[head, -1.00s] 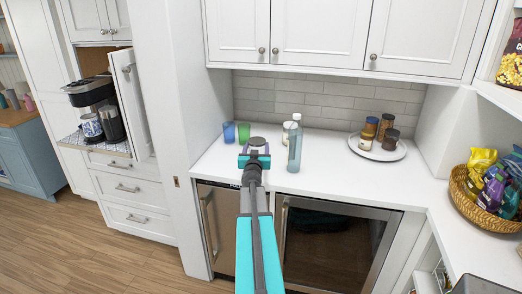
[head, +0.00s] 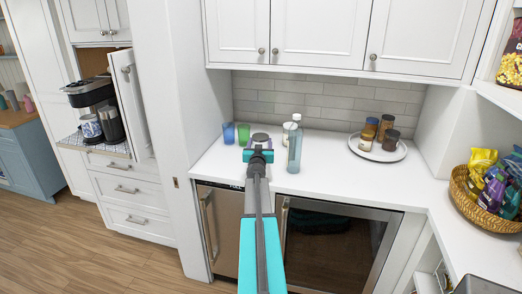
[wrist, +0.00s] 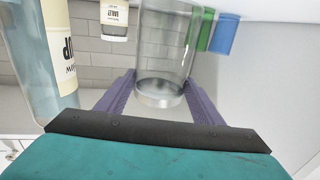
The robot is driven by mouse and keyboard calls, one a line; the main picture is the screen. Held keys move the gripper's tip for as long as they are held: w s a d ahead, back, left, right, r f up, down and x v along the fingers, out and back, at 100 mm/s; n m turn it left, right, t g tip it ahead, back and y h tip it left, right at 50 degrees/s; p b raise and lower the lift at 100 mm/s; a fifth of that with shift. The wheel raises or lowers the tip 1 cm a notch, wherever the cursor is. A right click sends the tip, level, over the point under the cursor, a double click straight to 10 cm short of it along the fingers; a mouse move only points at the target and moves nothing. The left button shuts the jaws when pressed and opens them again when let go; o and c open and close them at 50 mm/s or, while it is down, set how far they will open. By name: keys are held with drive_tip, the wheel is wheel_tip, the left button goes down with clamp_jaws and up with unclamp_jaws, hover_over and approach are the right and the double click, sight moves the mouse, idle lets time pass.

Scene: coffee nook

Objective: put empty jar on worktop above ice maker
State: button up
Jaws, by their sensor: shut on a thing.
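The empty jar (wrist: 162,45) is clear glass with a metal lid. The wrist view is upside down, so the jar is upright with its lid up. My gripper (wrist: 158,97) has its purple fingers on either side of the jar near the lid, shut on it. In the head view my gripper (head: 258,153) is over the left part of the worktop (head: 345,168), with the lid just beyond it. The ice maker (head: 226,238) is the narrow steel appliance below. The jar's base is out of sight, so I cannot tell whether it touches the worktop.
A blue cup (head: 228,132) and a green cup (head: 243,133) stand left of the jar. A tall pale-blue bottle (head: 295,148) and a small white-labelled container (head: 287,132) stand close on its right. A round tray (head: 392,154) holds jars farther right. Cabinets (head: 320,32) hang above.

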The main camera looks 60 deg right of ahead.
drive_tip(key=shift+w+d, duration=0.15)
drive_tip(key=shift+d, duration=0.35)
drive_tip(key=shift+f+b, duration=0.95)
drive_tip(key=shift+f, duration=0.85)
drive_tip(key=shift+f, duration=0.1)
drive_tip(key=o, duration=1.3)
drive_tip(key=shift+a, duration=0.1)
drive_tip(key=v, duration=1.2)
drive_tip(key=shift+b, duration=0.4)
